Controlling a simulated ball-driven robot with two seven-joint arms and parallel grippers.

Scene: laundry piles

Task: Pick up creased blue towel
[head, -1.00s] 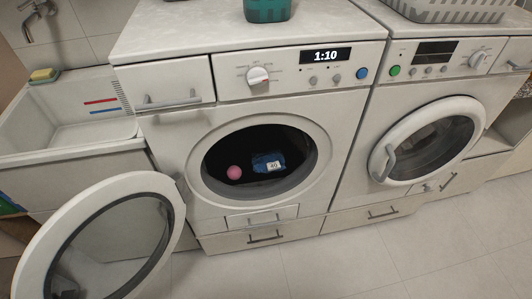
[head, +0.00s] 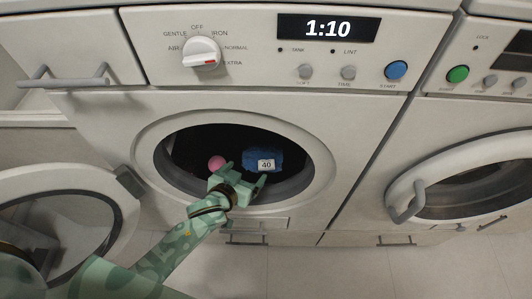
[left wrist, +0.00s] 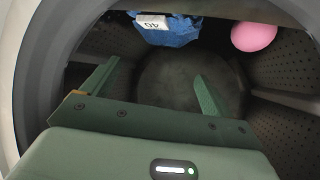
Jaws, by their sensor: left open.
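The creased blue towel (head: 262,158) lies inside the open dryer drum, with a white tag reading 40 on it. It also shows at the top of the left wrist view (left wrist: 172,30), beyond my fingertips. My left gripper (head: 245,175) is at the drum opening, just in front of and to the lower left of the towel in the head view. Its two green fingers are spread apart in the left wrist view (left wrist: 150,85), with nothing between them. The towel is apart from the fingers. My right gripper is not in view.
A pink ball (head: 217,163) lies left of the towel in the drum; it also shows in the left wrist view (left wrist: 254,37). The drum rim (head: 313,190) surrounds my gripper. The open round door (head: 100,205) hangs at the left. A second machine's door (head: 408,200) is shut at the right.

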